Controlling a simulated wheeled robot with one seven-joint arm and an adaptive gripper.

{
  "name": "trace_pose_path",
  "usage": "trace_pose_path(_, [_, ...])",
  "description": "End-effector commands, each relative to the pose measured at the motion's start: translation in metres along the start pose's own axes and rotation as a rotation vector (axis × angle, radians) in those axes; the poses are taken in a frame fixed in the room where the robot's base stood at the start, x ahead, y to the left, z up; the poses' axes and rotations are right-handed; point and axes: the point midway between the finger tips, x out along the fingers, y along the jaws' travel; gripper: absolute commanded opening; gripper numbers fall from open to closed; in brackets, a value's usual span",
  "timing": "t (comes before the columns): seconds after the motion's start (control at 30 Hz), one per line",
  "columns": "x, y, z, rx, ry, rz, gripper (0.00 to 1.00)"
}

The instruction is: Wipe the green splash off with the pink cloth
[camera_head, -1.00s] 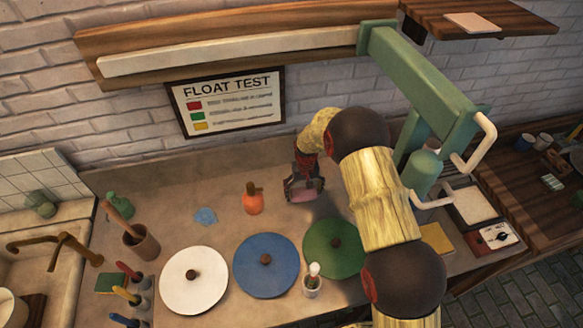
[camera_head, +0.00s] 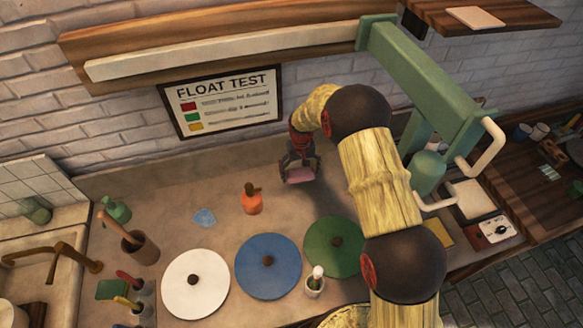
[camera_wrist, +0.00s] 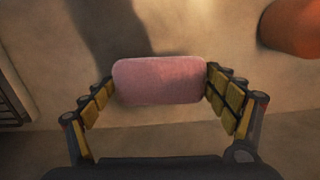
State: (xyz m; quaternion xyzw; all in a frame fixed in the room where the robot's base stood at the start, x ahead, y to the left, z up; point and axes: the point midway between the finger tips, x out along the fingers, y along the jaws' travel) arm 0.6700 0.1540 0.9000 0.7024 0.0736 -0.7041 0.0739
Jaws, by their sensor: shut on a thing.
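My gripper (camera_head: 299,172) is shut on the pink cloth (camera_wrist: 158,80), a rounded block-like pad held between both fingers. In the head view the cloth (camera_head: 299,176) hangs in front of the back wall, apparently just above the counter, with a shadow on the counter beside it. I see no green splash in either view; my arm hides part of the counter to the right. A light blue splash (camera_head: 204,217) lies on the counter left of the orange bottle.
An orange bottle (camera_head: 252,203) stands left of my gripper; it also shows in the wrist view (camera_wrist: 293,27). White (camera_head: 196,303), blue (camera_head: 268,283) and green (camera_head: 325,258) discs with brown knobs lie in front.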

Motion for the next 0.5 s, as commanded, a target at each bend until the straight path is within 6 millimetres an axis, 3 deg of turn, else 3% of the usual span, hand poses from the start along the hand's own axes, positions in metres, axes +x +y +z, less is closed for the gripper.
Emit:
trace_pose_path(0.3, [-0.029, 0.003, 0.001, 0.002, 0.0, 0.0, 0.63])
trace_pose_path(0.5, [-0.032, 0.004, 0.001, 0.002, 0.0, 0.0, 0.63])
